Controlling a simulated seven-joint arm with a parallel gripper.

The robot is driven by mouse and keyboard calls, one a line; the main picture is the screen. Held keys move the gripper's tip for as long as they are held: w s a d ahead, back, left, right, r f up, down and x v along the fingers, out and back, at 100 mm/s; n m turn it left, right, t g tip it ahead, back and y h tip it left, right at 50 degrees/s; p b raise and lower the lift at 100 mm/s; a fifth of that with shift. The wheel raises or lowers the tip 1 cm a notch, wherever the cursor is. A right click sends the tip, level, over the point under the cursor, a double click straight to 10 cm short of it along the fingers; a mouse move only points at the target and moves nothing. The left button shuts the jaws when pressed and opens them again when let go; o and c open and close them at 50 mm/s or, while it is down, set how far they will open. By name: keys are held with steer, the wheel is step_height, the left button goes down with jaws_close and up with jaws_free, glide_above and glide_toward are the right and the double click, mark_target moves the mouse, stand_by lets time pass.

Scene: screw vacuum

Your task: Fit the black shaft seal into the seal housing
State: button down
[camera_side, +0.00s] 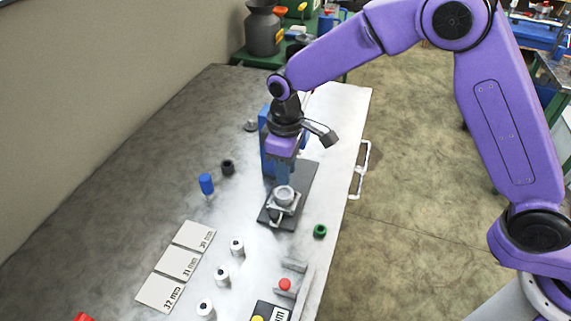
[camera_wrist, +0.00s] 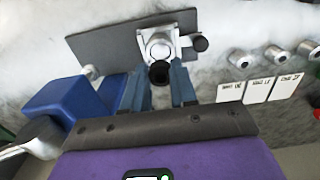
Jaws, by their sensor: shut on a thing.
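A black ring-shaped part, the black shaft seal (camera_wrist: 159,72), sits between my gripper's two blue-grey fingers in the wrist view. My gripper (camera_wrist: 160,84) is shut on it. In the side view my gripper (camera_side: 283,178) points down just above the seal housing, and I cannot make out the held seal there. The seal housing (camera_side: 285,197) is a pale metal piece with a round opening on a dark base plate (camera_side: 301,178). It also shows in the wrist view (camera_wrist: 159,43), just beyond the seal. I cannot tell whether seal and housing touch.
A dark ring (camera_side: 228,167) and a blue-handled tool (camera_side: 206,184) stand left of the plate. A green ring (camera_side: 320,231) is right. A blue block (camera_wrist: 65,107) stands close to my gripper.

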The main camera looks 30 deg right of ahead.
steer(key=shift+f, duration=2)
steer(key=shift+f, duration=0.25)
steer(key=c, duration=0.8)
jaws_free()
steer(key=shift+r, duration=3)
